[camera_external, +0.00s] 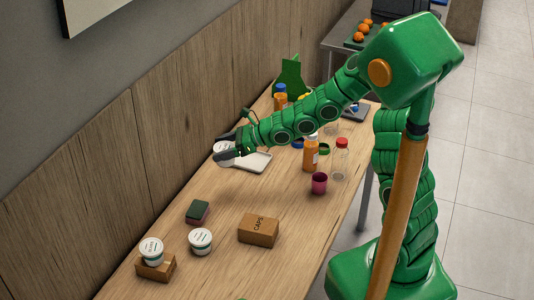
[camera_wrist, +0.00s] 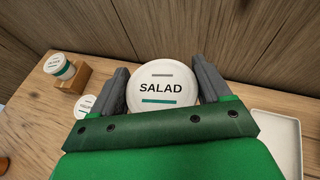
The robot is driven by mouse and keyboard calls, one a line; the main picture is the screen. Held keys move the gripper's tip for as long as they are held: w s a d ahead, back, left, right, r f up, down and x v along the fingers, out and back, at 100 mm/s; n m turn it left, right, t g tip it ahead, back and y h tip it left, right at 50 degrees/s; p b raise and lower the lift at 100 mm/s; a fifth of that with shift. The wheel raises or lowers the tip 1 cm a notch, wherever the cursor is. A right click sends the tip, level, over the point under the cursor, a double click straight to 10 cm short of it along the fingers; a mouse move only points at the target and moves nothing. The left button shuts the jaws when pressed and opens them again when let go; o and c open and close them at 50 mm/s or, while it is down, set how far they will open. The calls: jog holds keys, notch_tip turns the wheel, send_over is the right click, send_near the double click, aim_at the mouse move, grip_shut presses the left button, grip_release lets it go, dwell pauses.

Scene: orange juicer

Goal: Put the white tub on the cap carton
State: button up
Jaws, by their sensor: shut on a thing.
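My gripper (camera_external: 226,145) is at the far side of the table, by the wooden wall, shut on a white tub with a SALAD lid (camera_wrist: 162,88). The tub (camera_external: 222,153) is partly covered by the fingers in the outside view. In the wrist view the lid sits upright between the two dark fingers (camera_wrist: 163,92). I cannot tell whether the tub touches the table. The cap carton (camera_external: 258,231), a brown box marked CAPS, lies closed on the table nearer the camera, with a bare top.
Another white tub (camera_external: 200,240) stands left of the carton. A third (camera_external: 152,249) sits on a small brown box (camera_external: 156,268). A green-and-dark sponge (camera_external: 197,211) lies nearby. A white tray (camera_external: 252,163) is beside my gripper. Bottles (camera_external: 310,156) and a purple cup (camera_external: 319,183) stand right.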

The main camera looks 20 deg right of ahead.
jog(key=shift+s+r+n+g, duration=0.3)
jog(key=shift+s+r+n, duration=0.1)
jog(key=shift+s+r, duration=0.25)
jog(key=s+d+r+n+g, duration=0.25)
jog(key=s+n+g, duration=0.3)
jog(key=s, duration=0.75)
jog(key=s+d+f+n+g+h, duration=0.1)
jog(key=s+d+n+g, duration=0.15)
jog(key=s+d, duration=0.4)
jog(key=s+d+n+g, duration=0.2)
jog(key=s+d+g, duration=0.15)
jog(key=s, duration=0.65)
send_over(257, 225)
jog(key=shift+g, duration=0.25)
jog(key=shift+f, duration=6.65)
jog(key=shift+f, duration=0.15)
